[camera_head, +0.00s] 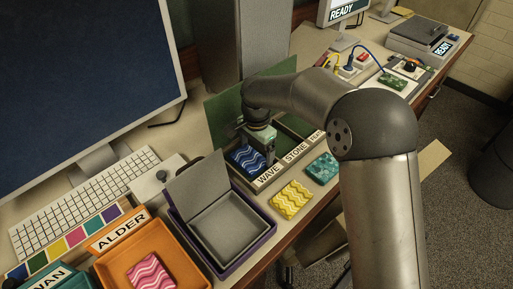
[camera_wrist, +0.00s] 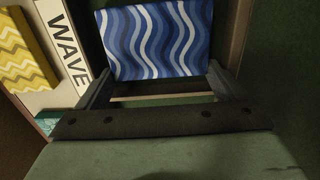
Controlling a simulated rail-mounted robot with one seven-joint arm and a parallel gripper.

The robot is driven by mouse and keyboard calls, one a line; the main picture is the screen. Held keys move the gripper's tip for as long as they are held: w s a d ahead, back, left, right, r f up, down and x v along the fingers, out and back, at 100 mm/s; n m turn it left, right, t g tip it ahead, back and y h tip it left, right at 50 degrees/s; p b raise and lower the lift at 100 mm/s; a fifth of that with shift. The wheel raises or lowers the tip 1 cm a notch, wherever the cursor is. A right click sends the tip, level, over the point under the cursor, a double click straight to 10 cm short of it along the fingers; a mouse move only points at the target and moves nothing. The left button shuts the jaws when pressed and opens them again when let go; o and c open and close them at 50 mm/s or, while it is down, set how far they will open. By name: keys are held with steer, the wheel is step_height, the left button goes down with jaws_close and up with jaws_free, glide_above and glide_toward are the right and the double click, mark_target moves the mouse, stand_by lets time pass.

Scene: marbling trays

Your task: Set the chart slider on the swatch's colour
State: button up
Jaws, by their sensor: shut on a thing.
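A colour chart (camera_head: 75,237) lies in front of the keyboard in the head view, a strip of several coloured squares. I cannot make out its slider. No thing is clearly marked as the swatch. A blue tile with pale wavy stripes (camera_head: 246,160) is at the compartment labelled WAVE; it also shows in the wrist view (camera_wrist: 160,40). My gripper (camera_head: 262,150) points down there, shut on the blue wave tile, with a finger at each side of it in the wrist view (camera_wrist: 155,88). The arm hides part of the compartments behind.
A yellow zigzag tile (camera_head: 291,199) and a teal tile (camera_head: 322,168) lie in front of the labelled divider tray (camera_head: 268,178). A purple-rimmed box with raised lid (camera_head: 262,236) stands left. The orange ALDER tray (camera_head: 103,266) holds a pink wavy tile (camera_head: 151,273). A monitor and keyboard (camera_head: 85,200) stand behind.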

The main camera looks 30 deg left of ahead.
mark_target(256, 152)
steer(key=shift+f, duration=0.2)
steer(key=o, duration=0.8)
step_height(256, 152, up, 12)
steer(key=shift+r+b, duration=0.25)
steer(key=shift+b, duration=0.15)
